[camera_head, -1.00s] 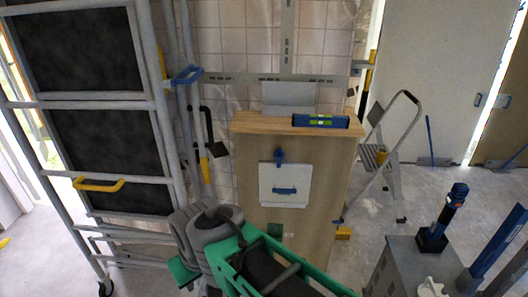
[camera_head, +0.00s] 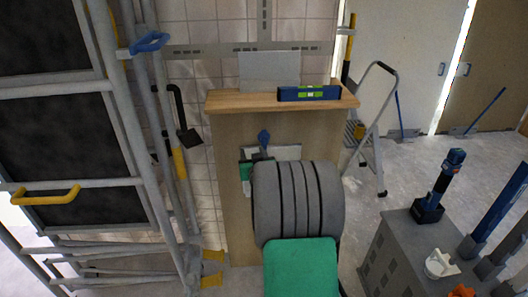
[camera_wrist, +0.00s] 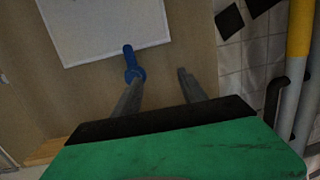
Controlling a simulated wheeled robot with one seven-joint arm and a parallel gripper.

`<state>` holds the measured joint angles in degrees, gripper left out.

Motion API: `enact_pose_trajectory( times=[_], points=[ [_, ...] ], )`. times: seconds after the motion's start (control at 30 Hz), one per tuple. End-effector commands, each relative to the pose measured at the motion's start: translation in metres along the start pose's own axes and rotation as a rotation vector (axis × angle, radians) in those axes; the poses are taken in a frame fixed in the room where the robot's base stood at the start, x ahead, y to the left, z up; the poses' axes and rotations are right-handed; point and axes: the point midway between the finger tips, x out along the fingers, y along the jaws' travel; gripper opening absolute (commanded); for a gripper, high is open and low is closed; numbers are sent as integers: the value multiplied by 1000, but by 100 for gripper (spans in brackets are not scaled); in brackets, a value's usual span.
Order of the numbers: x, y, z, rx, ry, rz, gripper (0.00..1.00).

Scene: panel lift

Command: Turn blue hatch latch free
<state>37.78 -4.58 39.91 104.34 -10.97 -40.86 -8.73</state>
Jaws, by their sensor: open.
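The blue latch (camera_head: 263,137) sits at the top of the white hatch (camera_head: 288,152) on the front of the wooden cabinet (camera_head: 232,190). My arm hides most of the hatch in the head view. In the wrist view the blue latch (camera_wrist: 132,66) shows at the edge of the white hatch (camera_wrist: 105,25). My gripper (camera_wrist: 160,76) is open and empty. Its left finger points at the latch and overlaps its lower end; I cannot tell whether they touch. Its right finger lies clear of the latch, over bare wood. The latch is not centred between the fingers.
A blue level (camera_head: 310,93) lies on the cabinet top. A scaffold frame (camera_head: 130,130) with a yellow handle (camera_head: 45,196) stands at left. A stepladder (camera_head: 375,130) stands to the right. A grey cabinet (camera_head: 400,250) with tools is at lower right.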

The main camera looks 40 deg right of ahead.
Motion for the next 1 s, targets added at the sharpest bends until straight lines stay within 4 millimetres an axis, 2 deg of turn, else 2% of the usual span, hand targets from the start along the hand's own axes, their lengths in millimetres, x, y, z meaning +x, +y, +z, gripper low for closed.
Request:
enact_pose_trajectory(
  times=[0.03, 0.07, 0.17, 0.27, 0.5, 0.6, 0.9, 1.0],
  points=[
    [5, 23, 11, 7, 51, 40, 49],
    [6, 33, 10, 9, 81, 58, 49],
    [9, 49, 7, 12, 137, 88, 49],
    [20, 50, 2, 11, 146, 89, 49],
    [65, 52, -4, 12, 143, 86, 49],
    [77, 53, -6, 11, 143, 87, 49],
    [83, 54, -7, 11, 143, 87, 49],
    [83, 54, -7, 11, 143, 87, 42]
  ],
)
